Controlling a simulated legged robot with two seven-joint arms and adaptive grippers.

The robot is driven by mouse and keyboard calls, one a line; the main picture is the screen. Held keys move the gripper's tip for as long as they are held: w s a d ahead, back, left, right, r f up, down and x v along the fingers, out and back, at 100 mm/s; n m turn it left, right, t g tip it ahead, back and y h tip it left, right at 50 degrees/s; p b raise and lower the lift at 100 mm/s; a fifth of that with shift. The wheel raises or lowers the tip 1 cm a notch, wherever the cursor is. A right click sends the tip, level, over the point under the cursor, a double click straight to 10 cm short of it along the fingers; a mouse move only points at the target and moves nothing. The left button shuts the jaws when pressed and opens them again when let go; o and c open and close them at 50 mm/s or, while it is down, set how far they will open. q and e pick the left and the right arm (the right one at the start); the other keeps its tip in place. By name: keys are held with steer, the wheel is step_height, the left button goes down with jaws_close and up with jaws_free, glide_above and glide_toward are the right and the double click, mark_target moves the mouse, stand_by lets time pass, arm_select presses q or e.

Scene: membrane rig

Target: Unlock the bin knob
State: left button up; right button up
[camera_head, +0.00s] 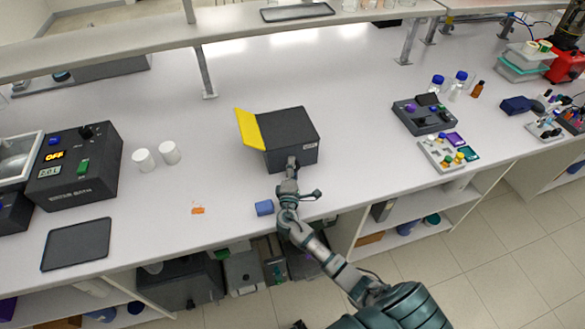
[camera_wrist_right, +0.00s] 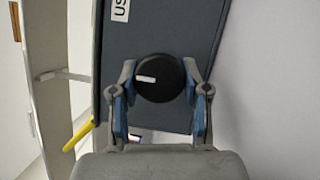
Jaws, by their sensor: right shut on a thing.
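The bin (camera_head: 290,135) is a dark grey box on the white bench, with a yellow flap (camera_head: 249,129) standing open at its left side. In the right wrist view its dark front face (camera_wrist_right: 165,35) fills the middle. The bin knob (camera_wrist_right: 159,78) is round and black with a white mark that lies nearly level. My right gripper (camera_head: 291,165) is at the front of the bin. In the right wrist view its two fingers (camera_wrist_right: 160,100) stand on either side of the knob, shut on it. The head view hides the knob behind the gripper. My left gripper is not in view.
A small blue block (camera_head: 264,208) lies by the bench's front edge, left of my right arm. Two white cups (camera_head: 157,156) and a control box with an orange display (camera_head: 75,165) stand to the left. A grey device (camera_head: 425,116) stands to the right. The bench between is mostly clear.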

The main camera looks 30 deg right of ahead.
steer(key=shift+f, duration=0.25)
steer(key=o, duration=1.2)
steer(key=shift+c, duration=0.2)
steer(key=shift+w+d, duration=0.1)
steer(key=shift+r, duration=0.1)
